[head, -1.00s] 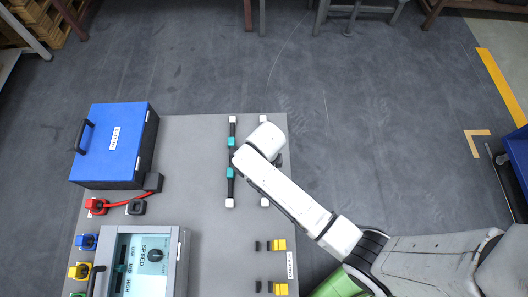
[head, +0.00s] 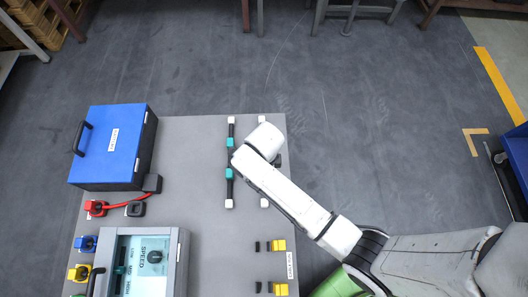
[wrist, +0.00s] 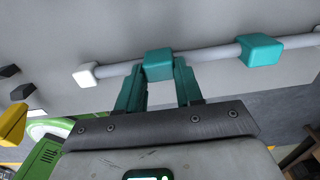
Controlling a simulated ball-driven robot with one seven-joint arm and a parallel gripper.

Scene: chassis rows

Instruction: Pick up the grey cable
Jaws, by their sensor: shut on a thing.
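The grey cable (wrist: 207,55) runs across the wrist view. It has two teal grip blocks and a white end block (wrist: 86,74) on the left. My gripper (wrist: 159,72) has its two teal fingers on either side of the left teal block and is shut on it. In the head view my white arm hides most of this cable; only its white end blocks show, one (head: 263,119) at the far end and one (head: 264,203) nearer. I cannot tell whether the cable is clear of the tabletop.
A black cable (head: 230,160) with teal blocks lies just left on the grey table (head: 190,150). A blue case (head: 108,145), a red lead (head: 120,201) and a SPEED unit (head: 180,260) are on the left. Yellow connectors (head: 279,245) sit at the near right edge.

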